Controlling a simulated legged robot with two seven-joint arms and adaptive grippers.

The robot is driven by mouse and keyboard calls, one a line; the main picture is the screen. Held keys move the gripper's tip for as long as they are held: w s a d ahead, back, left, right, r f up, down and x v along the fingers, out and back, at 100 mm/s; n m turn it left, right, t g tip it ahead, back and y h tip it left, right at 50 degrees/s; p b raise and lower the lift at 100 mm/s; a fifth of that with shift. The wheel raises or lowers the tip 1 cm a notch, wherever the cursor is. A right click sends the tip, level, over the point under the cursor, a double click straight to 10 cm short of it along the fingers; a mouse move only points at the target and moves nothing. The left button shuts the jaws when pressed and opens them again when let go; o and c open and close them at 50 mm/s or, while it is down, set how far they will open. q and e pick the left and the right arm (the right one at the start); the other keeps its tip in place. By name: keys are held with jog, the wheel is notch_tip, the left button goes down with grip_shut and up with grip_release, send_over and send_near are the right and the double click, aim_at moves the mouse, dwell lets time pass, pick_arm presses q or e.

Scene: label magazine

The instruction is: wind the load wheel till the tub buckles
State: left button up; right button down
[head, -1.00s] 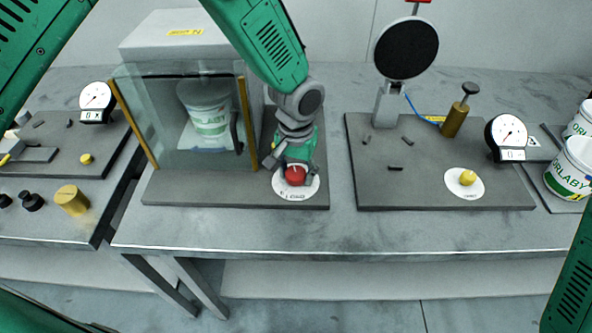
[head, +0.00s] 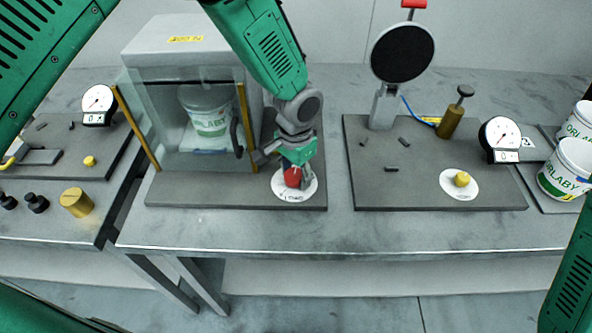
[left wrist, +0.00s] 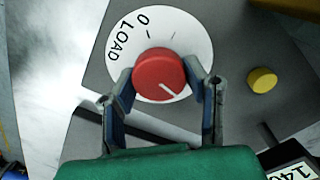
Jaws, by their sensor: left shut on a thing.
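The load wheel is a red knob (head: 291,178) on a white round plate (head: 281,188) at the front of the dark base of the test box. In the left wrist view the red wheel (left wrist: 158,75) has a white pointer line toward its lower right, and the plate reads 0 and LOAD. My left gripper (head: 294,174) is shut on the wheel, a finger on each side of it. The white tub (head: 210,120) with green lettering stands upright behind the box's clear front (head: 170,150). I cannot make out any buckle in it. My right gripper is out of view.
A gold-edged clear door with a dark handle (head: 236,133) is beside my left gripper. To the right, another base holds a yellow knob (head: 462,179), a brass plunger (head: 452,120) and a dial (head: 500,138). The front table strip is clear.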

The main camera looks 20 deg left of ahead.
aim_at(296, 173)
pick_arm(q)
jog(key=shift+w+r+m, duration=0.1)
jog(key=shift+m, duration=0.4)
jog(key=o, duration=1.1)
jog(key=shift+o, duration=0.2)
jog(key=shift+r, duration=0.3)
notch_tip(296, 173, up, 11)
